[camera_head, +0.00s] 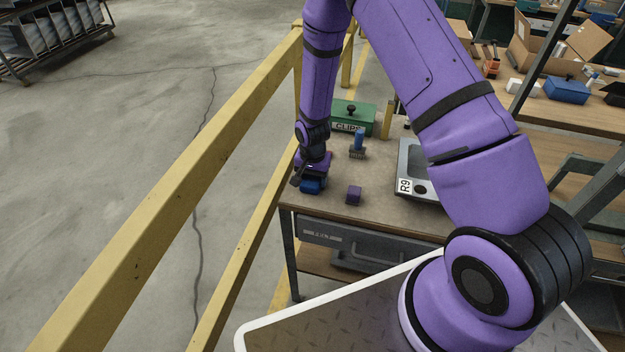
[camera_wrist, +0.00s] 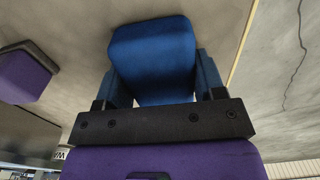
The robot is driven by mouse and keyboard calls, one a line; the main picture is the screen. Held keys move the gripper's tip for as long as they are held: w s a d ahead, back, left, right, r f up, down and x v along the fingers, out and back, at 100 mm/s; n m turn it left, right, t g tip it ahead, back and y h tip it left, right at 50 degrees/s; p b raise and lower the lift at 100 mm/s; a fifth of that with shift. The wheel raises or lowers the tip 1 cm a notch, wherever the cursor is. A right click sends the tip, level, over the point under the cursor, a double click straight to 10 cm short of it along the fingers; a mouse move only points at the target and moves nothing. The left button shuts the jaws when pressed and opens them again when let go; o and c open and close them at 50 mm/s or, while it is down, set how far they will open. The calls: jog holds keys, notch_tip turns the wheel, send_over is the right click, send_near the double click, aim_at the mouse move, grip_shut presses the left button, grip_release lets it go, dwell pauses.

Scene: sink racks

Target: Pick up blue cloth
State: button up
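A blue block-like thing with rounded edges, which I take for the blue cloth (camera_head: 312,187), lies near the left front corner of the workbench. My gripper (camera_head: 309,178) is right above it, pointing down. In the wrist view the blue cloth (camera_wrist: 152,55) sits between the two fingers of my gripper (camera_wrist: 160,80). The fingers are spread to about its width, one on each side. I cannot tell whether they press on it. Its underside is hidden.
A purple block (camera_head: 353,195) stands just to the right, also in the wrist view (camera_wrist: 22,75). A blue-handled brush (camera_head: 358,145), a green box (camera_head: 352,116) and a grey tray (camera_head: 412,160) are on the workbench (camera_head: 385,205). A yellow rail (camera_head: 190,165) runs along the left.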

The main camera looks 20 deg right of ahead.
jog(key=shift+r, duration=0.15)
jog(key=shift+c, duration=0.3)
jog(key=shift+r, duration=1.5)
jog(key=s+r, duration=0.1)
jog(key=s, duration=1.5)
jog(key=shift+r, duration=0.35)
jog(key=shift+o, duration=0.7)
